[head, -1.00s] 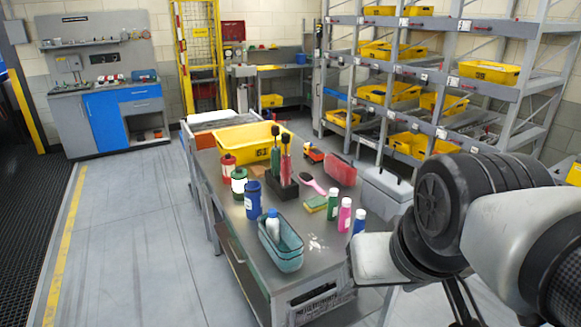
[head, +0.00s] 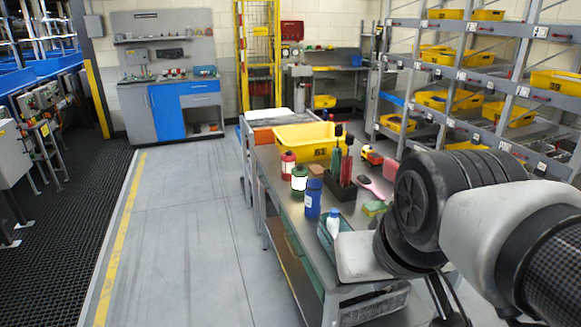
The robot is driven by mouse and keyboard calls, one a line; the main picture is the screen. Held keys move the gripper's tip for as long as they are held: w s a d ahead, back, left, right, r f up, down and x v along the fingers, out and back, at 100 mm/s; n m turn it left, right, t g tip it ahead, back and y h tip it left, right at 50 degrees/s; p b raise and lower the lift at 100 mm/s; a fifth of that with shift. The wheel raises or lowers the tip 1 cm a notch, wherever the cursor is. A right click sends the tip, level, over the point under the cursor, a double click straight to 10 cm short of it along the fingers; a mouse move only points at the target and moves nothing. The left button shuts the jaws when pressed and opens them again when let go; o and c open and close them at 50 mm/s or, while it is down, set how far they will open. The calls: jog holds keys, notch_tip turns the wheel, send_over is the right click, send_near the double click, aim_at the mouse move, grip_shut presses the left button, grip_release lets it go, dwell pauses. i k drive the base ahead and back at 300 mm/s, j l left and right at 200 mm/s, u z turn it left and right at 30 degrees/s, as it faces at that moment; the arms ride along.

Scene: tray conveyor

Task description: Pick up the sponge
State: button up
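The sponge (head: 374,208), green and yellow, lies on the grey metal table (head: 296,222), near its right side. It sits just left of my dark arm joint in the picture, and part of it may be hidden by that joint. My arm fills the lower right of the head view.
Near the sponge are a pink brush (head: 371,188), a black holder (head: 340,188) with upright tools, a blue bottle (head: 313,198) and a teal basket (head: 325,230), partly hidden by my arm. A yellow bin (head: 305,140) stands behind. The floor left of the table is clear.

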aim_at(370, 208)
jog(key=i+j+u, duration=0.15)
jog(key=j+u, duration=0.15)
jog(key=i+j+u, duration=0.15)
jog(key=j+u, duration=0.2)
jog(key=i+j+u, duration=0.3)
jog(key=i+j, duration=0.35)
jog(key=i, duration=0.2)
jog(key=i+j, duration=0.35)
jog(key=i, duration=0.2)
jog(key=i+z, duration=0.3)
jog(key=z, duration=0.2)
jog(key=i+z, duration=0.45)
jog(key=i+j+z, duration=0.1)
jog(key=z, duration=0.4)
jog(key=i+l+z, duration=0.1)
jog(key=z, duration=0.35)
jog(key=i+z, duration=0.2)
jog(key=z, duration=0.2)
jog(key=i+z, duration=0.15)
jog(key=z, duration=0.3)
jog(key=i+j+z, duration=0.15)
jog(key=z, duration=0.25)
jog(key=i+z, duration=0.35)
jog(key=k+j, duration=0.05)
jog(key=k, duration=0.05)
